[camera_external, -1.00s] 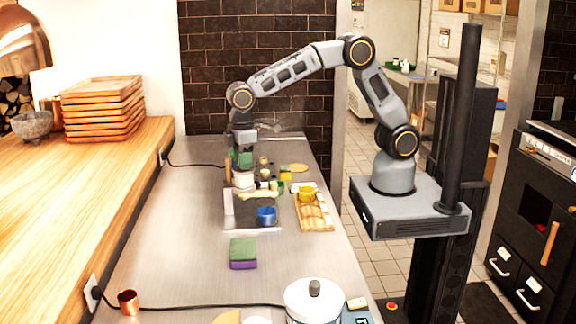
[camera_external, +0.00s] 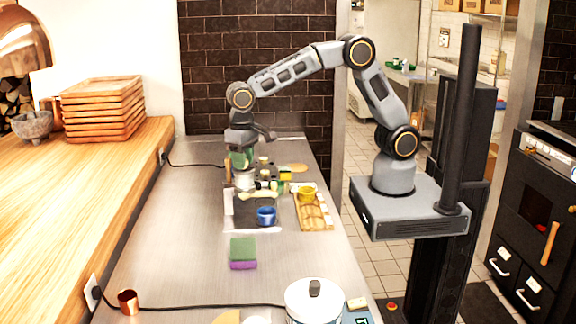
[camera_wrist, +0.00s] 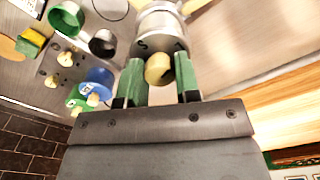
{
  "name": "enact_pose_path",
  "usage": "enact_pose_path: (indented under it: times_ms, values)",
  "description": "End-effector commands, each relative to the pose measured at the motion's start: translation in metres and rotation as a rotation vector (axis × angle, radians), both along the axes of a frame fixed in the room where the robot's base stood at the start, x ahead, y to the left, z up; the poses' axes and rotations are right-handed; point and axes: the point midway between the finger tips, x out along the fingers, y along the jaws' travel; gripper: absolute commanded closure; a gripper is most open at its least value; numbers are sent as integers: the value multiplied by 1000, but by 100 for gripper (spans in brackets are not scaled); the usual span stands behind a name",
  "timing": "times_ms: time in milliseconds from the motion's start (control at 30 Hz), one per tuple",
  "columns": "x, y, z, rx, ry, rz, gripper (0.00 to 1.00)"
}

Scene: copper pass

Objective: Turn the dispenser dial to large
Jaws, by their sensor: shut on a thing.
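The dispenser (camera_wrist: 160,22) is a silvery cylinder at the top middle of the wrist view. A dark letter S shows on its face, left of the dial. The dispenser dial (camera_wrist: 158,69) is a small yellowish knob between my green fingers. My gripper (camera_wrist: 160,82) is shut on the dial. Where the dial points cannot be told, as the fingers and hand cover part of it. In the external view my gripper (camera_external: 240,160) points down at the far end of the steel counter, and the pale dispenser (camera_external: 245,182) is partly hidden below it.
A blue cup (camera_external: 266,215) and a wooden tray (camera_external: 318,215) with a yellow cup (camera_external: 307,194) stand nearer on the counter (camera_external: 190,240). Small knobs and coloured containers crowd beside the dispenser. A green and purple sponge (camera_external: 243,253) lies in front, with bare steel around it.

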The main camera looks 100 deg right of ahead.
Motion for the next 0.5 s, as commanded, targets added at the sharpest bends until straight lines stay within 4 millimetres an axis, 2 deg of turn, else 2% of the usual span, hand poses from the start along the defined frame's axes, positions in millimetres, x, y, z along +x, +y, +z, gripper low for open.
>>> enact_pose_path:
  times_ms: [200, 500]
  values:
    - [0, 0, 1, 1, -3, -112, 93]
    - [1, 0, 1, 1, -3, -185, 93]
